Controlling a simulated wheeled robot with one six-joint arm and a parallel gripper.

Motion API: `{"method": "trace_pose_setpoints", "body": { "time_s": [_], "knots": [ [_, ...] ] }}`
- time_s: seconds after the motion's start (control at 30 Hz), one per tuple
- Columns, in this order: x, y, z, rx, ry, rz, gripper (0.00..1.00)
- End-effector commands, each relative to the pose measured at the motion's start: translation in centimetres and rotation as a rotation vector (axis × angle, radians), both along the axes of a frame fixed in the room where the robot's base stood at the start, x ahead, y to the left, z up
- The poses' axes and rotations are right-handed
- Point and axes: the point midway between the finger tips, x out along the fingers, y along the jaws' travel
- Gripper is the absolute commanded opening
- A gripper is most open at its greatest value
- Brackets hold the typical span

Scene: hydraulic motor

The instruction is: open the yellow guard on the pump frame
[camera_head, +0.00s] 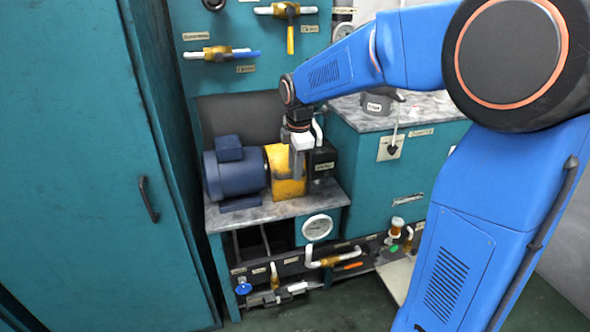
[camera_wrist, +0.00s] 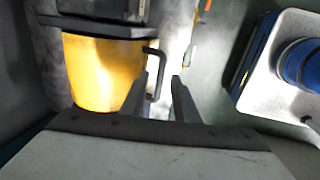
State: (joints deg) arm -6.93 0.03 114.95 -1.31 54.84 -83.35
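The yellow guard (camera_head: 285,182) sits on the pump frame (camera_head: 265,209), between the blue motor (camera_head: 236,172) and a black block (camera_head: 322,162). It appears closed. In the wrist view the guard (camera_wrist: 97,72) is at left, with a thin dark handle (camera_wrist: 158,72) on its right side. My gripper (camera_head: 298,172) is at the guard in the head view, partly covering it. In the wrist view my gripper (camera_wrist: 165,68) has its two fingers apart. The handle is by the left finger and shows in the gap; I cannot tell whether they touch.
A teal cabinet (camera_head: 95,150) stands at left. A teal bench (camera_head: 375,165) with a grey top is at right. Below the frame are a round gauge (camera_head: 317,227), valves and pipes (camera_head: 335,259). Wall valves (camera_head: 218,53) are above the motor.

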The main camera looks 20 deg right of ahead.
Motion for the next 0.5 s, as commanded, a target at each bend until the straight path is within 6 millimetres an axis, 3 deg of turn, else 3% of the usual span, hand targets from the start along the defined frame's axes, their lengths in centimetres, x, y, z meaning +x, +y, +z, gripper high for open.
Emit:
{"method": "trace_pose_setpoints", "body": {
  "time_s": [0.43,0.5],
  "knots": [
    [0.19,0.0,-0.97,0.0,-0.001,0.0,0.28],
    [0.18,0.0,-0.96,0.0,-0.001,0.0,0.14]
  ]
}}
